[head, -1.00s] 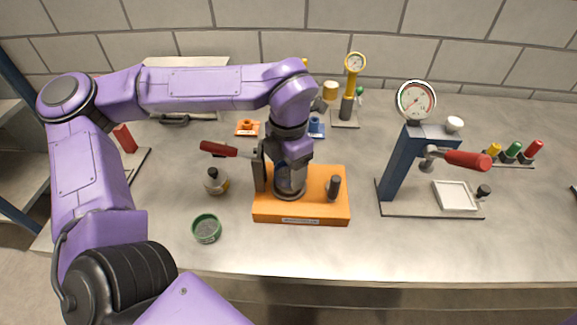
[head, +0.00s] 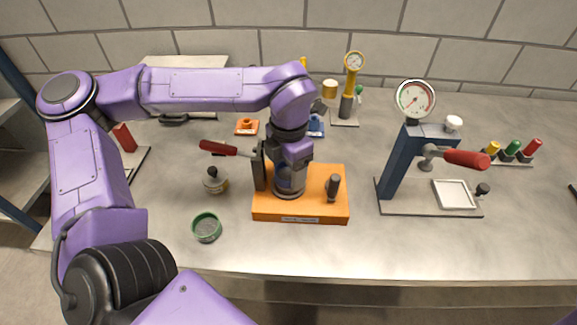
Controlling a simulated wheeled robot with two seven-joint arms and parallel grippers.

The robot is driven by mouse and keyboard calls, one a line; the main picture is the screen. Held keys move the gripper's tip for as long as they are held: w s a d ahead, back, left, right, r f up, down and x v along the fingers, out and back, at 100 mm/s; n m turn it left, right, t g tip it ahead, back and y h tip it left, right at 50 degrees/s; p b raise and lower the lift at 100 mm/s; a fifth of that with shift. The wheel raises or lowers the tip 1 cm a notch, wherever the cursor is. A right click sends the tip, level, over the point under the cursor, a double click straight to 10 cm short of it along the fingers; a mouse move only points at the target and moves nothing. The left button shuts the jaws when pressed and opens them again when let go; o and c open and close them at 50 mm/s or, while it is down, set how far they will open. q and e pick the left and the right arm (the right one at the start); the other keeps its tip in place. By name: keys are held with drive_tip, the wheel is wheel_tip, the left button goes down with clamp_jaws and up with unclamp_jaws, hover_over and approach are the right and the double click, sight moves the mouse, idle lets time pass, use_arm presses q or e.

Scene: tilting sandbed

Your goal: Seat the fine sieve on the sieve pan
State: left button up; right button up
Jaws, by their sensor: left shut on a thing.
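My left gripper (head: 289,167) points down over the orange shaker base (head: 315,207) and is shut on a small blue part, seemingly the fine sieve (head: 284,174). The gripper and wrist hide most of it. Below it a grey round sieve pan (head: 289,190) shows on the orange base. The blue part is right above the pan; I cannot tell whether they touch or whether it sits level. My right gripper is not in view.
A green-rimmed sieve (head: 207,228) lies on the bench at front left, beside a small jar (head: 214,181). A red-handled clamp (head: 222,148) and a black knob (head: 333,187) flank the pan. A dial press (head: 398,167) stands right. Orange (head: 246,127) and blue (head: 316,128) stands are behind.

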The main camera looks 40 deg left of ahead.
use_arm(q)
drive_tip(key=shift+f, duration=0.25)
drive_tip(key=o, duration=1.1)
wheel_tip(320, 180, up, 11)
drive_tip(key=shift+f+b, duration=0.2)
drive_tip(key=shift+b, duration=0.15)
